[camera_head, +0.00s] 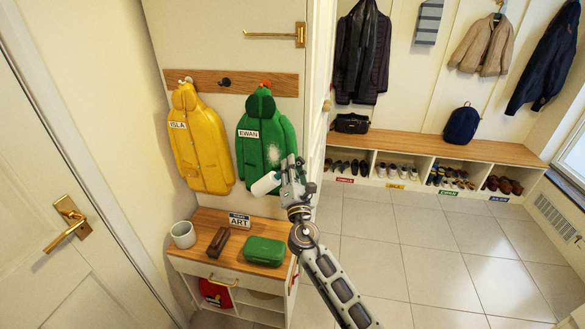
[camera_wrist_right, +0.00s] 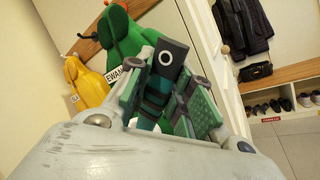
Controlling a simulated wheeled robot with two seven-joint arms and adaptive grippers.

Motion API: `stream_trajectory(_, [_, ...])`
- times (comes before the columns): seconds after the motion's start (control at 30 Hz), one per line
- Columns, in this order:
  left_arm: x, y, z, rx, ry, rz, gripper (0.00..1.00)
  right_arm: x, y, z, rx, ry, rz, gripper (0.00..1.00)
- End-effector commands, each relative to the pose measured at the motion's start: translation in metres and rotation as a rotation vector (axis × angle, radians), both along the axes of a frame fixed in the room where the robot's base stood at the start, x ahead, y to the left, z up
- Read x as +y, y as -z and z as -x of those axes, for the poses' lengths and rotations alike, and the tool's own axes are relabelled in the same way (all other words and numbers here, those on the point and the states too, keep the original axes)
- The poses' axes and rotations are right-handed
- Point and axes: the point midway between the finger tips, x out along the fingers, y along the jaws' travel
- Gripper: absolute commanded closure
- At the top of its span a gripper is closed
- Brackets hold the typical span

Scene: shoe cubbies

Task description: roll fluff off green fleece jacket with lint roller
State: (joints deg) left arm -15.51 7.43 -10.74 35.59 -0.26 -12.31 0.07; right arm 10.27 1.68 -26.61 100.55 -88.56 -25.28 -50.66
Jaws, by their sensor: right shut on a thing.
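The green fleece jacket (camera_head: 258,125) hangs on the wall rack with an EWAN tag. A pale patch of fluff (camera_head: 274,154) shows on its lower right front. The jacket also shows in the right wrist view (camera_wrist_right: 118,38), partly hidden behind my gripper. In the right wrist view the roller's dark handle (camera_wrist_right: 167,58) sits between the fingers. I cannot tell whether the roll touches the jacket. My left gripper is not in view.
A yellow jacket (camera_head: 200,140) hangs to the left of the green one. The tiled floor (camera_head: 400,245) at right is clear.

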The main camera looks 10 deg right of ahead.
Motion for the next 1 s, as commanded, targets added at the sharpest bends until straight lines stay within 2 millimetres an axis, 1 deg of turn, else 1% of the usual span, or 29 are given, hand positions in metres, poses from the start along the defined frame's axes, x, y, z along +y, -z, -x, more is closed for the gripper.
stream_trajectory(0.27, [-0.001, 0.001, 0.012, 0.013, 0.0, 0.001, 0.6, -0.001, -0.001, -0.002, -0.001, 0.0, 0.0, 1.0])
stream_trajectory(0.5, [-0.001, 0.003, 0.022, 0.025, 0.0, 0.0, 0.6, -0.004, 0.0, -0.012, -0.001, 0.001, 0.0, 1.0])
stream_trajectory(0.83, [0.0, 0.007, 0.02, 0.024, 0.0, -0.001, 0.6, -0.011, 0.0, -0.034, -0.001, 0.001, 0.001, 1.0])
stream_trajectory(1.0, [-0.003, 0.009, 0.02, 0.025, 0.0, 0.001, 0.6, -0.015, 0.0, -0.045, -0.001, 0.001, 0.0, 1.0])
